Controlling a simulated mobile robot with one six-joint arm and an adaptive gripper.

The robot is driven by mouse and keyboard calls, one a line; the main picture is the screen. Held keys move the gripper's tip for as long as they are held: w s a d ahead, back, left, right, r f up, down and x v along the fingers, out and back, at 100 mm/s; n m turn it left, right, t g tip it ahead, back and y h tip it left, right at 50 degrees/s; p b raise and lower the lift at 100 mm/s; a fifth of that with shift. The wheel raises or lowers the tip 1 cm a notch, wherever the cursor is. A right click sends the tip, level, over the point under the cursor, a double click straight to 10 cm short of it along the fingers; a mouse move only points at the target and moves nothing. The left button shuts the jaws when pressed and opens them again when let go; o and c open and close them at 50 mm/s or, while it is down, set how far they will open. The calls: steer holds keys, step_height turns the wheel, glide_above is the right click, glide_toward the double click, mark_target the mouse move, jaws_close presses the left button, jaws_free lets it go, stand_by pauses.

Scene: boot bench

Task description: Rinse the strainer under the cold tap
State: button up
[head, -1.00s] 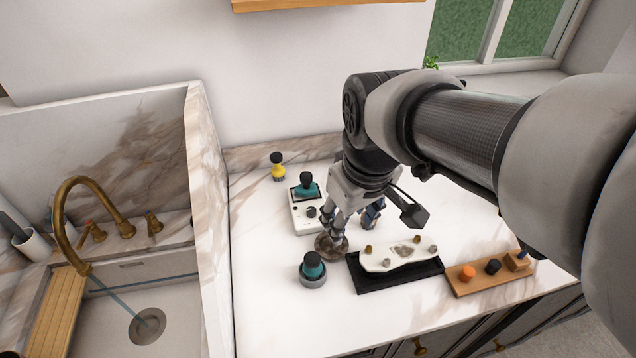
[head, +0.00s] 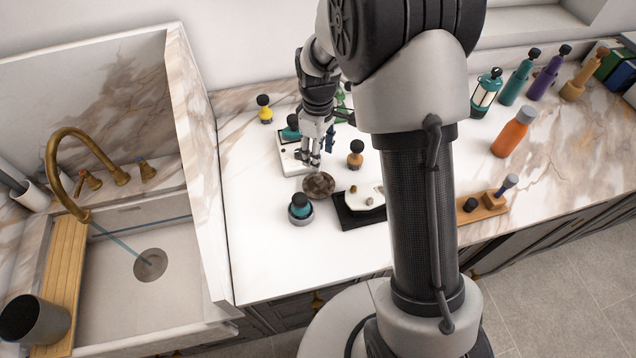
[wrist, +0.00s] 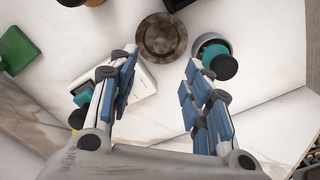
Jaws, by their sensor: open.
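A brass tap (head: 72,150) arches over the sink basin (head: 110,310), and a thin bluish stream runs from its spout onto the round grey drain (head: 150,265). Two brass handles stand beside it: the left one (head: 92,181) with an orange mark, the right one (head: 145,168) with a blue mark. I cannot tell which thing is the strainer. A round brown mottled dish (head: 319,185) lies on the counter; it also shows in the wrist view (wrist: 161,38). My gripper (head: 309,160) is open and empty, above and just behind the dish; its fingers (wrist: 160,65) point toward it.
Close around the gripper are a white box (head: 290,160) with a teal knob, a teal-topped grey holder (head: 300,209) and a black tray (head: 350,215). A marble wall (head: 195,150) separates counter and sink. Several bottles, one orange (head: 513,133), stand right. A grey cup (head: 38,318) overlaps the wooden board (head: 68,265).

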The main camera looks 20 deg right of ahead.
mark_target(318, 177)
step_height(318, 177, down, 6)
steer(key=shift+f+b, duration=0.2)
steer(key=shift+b, duration=0.2)
step_height(318, 177, down, 5)
steer(key=shift+s+f+b, duration=0.15)
steer(key=shift+b, duration=0.35)
steer(key=shift+c, duration=0.5)
jaws_close()
